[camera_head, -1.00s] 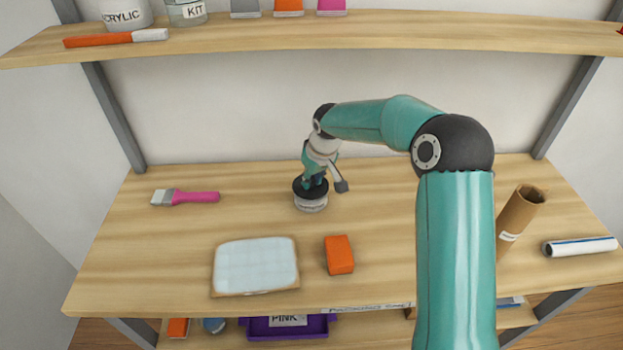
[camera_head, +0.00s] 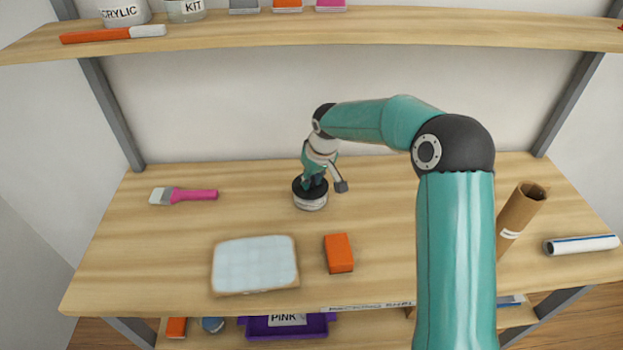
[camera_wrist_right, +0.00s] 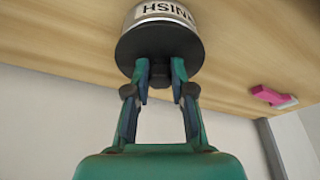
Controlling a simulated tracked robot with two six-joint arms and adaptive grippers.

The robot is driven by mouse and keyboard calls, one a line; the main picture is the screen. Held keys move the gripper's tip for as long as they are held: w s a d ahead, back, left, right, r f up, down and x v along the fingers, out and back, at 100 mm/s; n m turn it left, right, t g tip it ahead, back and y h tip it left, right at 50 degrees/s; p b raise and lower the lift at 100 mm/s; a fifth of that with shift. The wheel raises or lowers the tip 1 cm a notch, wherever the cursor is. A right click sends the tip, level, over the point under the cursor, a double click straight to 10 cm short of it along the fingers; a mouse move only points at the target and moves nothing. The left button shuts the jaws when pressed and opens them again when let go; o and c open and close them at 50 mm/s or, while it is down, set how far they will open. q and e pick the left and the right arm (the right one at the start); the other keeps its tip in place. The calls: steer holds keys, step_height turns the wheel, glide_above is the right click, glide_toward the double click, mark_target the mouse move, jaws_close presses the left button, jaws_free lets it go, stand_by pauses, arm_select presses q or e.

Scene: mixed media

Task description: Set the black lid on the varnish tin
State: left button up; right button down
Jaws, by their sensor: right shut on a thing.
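The varnish tin (camera_head: 311,205) stands upright on the table, toward the back middle. The black lid (camera_head: 299,191) lies over its top, and it also shows in the right wrist view (camera_wrist_right: 140,42), flat against the tin (camera_wrist_right: 165,12), whose label is partly readable. My right gripper (camera_head: 314,183) points down at the lid from above. In the right wrist view its fingers (camera_wrist_right: 160,72) are shut on the small knob in the middle of the lid. I see no gap between lid and tin, but cannot tell how firmly it sits. My left gripper is not in view.
An orange block (camera_head: 339,253) and a pale wrapped slab (camera_head: 254,264) lie in front of the tin. A pink-handled brush (camera_head: 184,195) lies at left. A cardboard tube (camera_head: 520,212) stands at right beside a white roll (camera_head: 582,245). A shelf (camera_head: 400,28) runs above.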

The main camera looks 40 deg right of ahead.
steer(key=shift+f+b, duration=0.3)
steer(key=shift+f, duration=0.15)
steer(key=c, duration=0.9)
jaws_free()
steer(key=shift+r, duration=0.1)
steer(key=shift+c, duration=0.4)
steer(key=shift+c, duration=0.5)
steer(key=shift+r, duration=0.1)
steer(key=shift+p+v, duration=1.55)
steer(key=shift+v, duration=1.4)
